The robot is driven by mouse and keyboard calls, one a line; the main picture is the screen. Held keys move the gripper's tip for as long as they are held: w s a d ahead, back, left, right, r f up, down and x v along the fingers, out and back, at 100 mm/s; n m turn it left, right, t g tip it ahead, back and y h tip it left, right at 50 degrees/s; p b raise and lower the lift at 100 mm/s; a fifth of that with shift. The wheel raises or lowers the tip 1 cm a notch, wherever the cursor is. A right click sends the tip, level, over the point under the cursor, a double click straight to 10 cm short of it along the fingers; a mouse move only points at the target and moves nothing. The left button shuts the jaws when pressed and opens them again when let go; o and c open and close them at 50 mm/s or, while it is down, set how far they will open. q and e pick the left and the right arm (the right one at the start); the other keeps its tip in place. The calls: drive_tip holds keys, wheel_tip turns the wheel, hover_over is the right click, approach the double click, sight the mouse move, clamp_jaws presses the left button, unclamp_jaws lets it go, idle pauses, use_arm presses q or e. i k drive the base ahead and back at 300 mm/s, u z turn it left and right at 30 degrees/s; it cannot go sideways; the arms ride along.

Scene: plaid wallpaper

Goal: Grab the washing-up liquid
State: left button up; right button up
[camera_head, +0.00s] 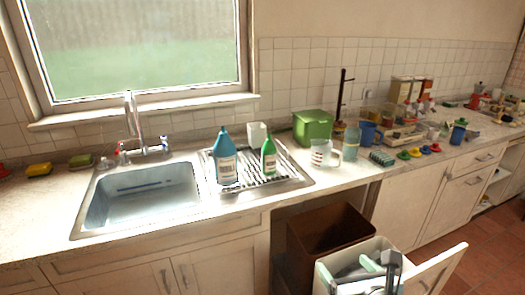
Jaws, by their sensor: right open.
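A blue bottle (226,160) with a pale label stands upright on the ribbed drainer beside the sink. A smaller green bottle (268,157) with a label stands upright to its right. Either could be the washing-up liquid; the labels are too small to read. My right gripper (391,263) is low at the bottom right, in front of the counter and well apart from both bottles. It is open, with nothing seen between its fingers. My left gripper is not in view.
The metal sink (140,195) with a tap (133,120) is left of the drainer (290,181). A white cup (257,133), green box (312,127), clear jug (323,154) and blue mug (368,133) crowd the right. A brown bin (325,235) stands under the counter.

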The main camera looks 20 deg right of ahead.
sight(268, 150)
drive_tip(key=i, duration=1.5)
